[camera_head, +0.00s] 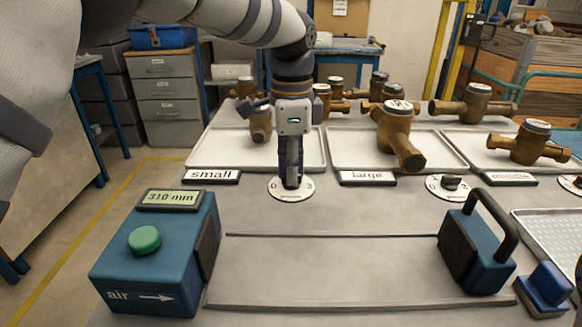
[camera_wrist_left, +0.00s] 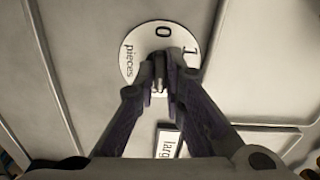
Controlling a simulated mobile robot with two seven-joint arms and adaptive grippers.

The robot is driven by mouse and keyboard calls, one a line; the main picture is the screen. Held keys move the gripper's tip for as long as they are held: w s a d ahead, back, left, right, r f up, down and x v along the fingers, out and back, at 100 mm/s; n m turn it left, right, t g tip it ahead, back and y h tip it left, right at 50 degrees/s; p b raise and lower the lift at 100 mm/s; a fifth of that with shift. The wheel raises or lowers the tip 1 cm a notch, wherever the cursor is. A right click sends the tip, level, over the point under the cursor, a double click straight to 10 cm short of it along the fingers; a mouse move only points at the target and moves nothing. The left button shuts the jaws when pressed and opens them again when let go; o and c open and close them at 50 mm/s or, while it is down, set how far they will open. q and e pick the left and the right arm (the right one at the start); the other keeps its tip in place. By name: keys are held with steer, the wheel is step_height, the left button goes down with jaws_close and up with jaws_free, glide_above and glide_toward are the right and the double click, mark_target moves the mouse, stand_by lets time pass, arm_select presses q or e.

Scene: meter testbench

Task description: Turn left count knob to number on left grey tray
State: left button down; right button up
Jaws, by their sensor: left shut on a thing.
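The left count knob (camera_wrist_left: 158,86) sits on a round white dial (camera_head: 276,188) at the front of the left tray. In the left wrist view, the dial (camera_wrist_left: 130,54) shows 0, 1 and the word pieces. My left gripper (camera_head: 291,184) points down and is shut on the knob, with a fingertip on each side. The fingers hide most of the knob and part of the dial. The left grey tray (camera_head: 208,155) carries the label small (camera_head: 211,176). A brass meter (camera_head: 260,122) stands on it, partly hidden by my arm. My right gripper does not show clearly.
A middle tray (camera_head: 345,153) labelled large and a right tray hold brass meters; each has a dial (camera_head: 447,187) in front. A blue air box (camera_head: 150,262) with a green button stands front left. A blue clamp with a handle (camera_head: 478,250) stands right. The plate between them is clear.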

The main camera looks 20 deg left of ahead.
arm_select(q)
steer(key=n, duration=0.2)
steer(key=shift+r+n, duration=0.1)
steer(key=shift+n, duration=0.2)
steer(key=n, duration=0.2)
steer(key=shift+n+p, duration=0.3)
steer(key=shift+p, duration=0.1)
steer(key=n, duration=1.1)
steer(key=shift+n, duration=0.4)
steer(key=n, duration=0.5)
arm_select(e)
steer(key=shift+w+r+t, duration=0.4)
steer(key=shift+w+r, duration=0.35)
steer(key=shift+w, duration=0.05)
arm_select(q)
steer(key=shift+n, duration=0.4)
steer(key=c, duration=1.7)
jaws_free()
